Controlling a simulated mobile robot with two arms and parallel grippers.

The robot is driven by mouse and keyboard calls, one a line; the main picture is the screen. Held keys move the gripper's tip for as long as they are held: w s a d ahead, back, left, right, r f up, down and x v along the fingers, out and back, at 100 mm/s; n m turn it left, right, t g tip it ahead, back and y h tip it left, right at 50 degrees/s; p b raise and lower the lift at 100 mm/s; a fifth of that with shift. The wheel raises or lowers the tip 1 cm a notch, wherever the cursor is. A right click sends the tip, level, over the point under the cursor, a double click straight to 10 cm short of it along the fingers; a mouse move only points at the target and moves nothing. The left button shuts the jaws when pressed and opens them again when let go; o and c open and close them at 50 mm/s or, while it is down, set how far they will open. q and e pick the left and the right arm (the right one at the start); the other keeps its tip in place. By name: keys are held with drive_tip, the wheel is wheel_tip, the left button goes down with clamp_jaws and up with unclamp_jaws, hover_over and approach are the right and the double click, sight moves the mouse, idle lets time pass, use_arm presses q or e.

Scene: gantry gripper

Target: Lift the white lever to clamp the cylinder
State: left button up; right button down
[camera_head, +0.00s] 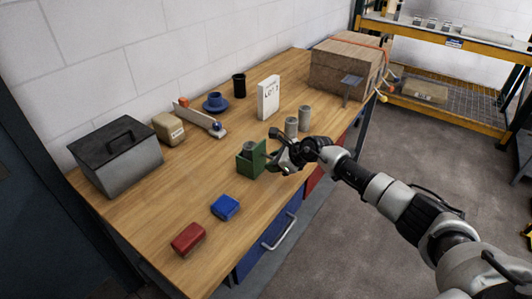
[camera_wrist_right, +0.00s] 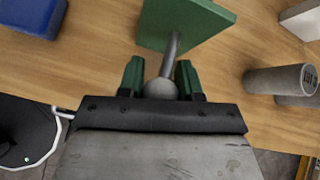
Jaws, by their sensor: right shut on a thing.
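A green clamp block (camera_head: 246,166) stands near the front edge of the wooden table, with a grey cylinder (camera_head: 249,146) in it. My right gripper (camera_head: 276,160) is beside the clamp. Its green-tipped fingers (camera_wrist_right: 161,85) are shut on the knob end of the lever. The cylinder in the clamp is hidden in the wrist view. My left gripper is not in view.
Two loose grey cylinders (camera_head: 304,118) stand just behind my right gripper. A blue block (camera_head: 225,207) and a red block (camera_head: 188,238) lie toward the front.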

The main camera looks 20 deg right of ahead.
drive_tip(key=shift+w+d+r+g+h+p, duration=0.15)
drive_tip(key=shift+r+g+h+p, duration=0.65)
drive_tip(key=shift+g, duration=0.4)
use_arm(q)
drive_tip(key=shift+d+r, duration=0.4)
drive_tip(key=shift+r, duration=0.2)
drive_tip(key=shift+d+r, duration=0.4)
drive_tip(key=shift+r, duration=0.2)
use_arm(e)
drive_tip(key=shift+r+g+h, duration=0.35)
drive_tip(key=shift+g+h, duration=0.45)
drive_tip(key=shift+g, duration=0.4)
drive_tip(key=shift+a, duration=0.2)
drive_tip(key=c, duration=0.8)
unclamp_jaws()
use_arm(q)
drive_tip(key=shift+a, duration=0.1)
use_arm(e)
drive_tip(key=shift+o, duration=0.2)
drive_tip(key=shift+r, duration=0.15)
use_arm(q)
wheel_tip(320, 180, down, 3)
drive_tip(key=b, duration=0.3)
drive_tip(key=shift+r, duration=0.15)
use_arm(e)
drive_tip(key=v, duration=1)
drive_tip(key=shift+r, duration=0.3)
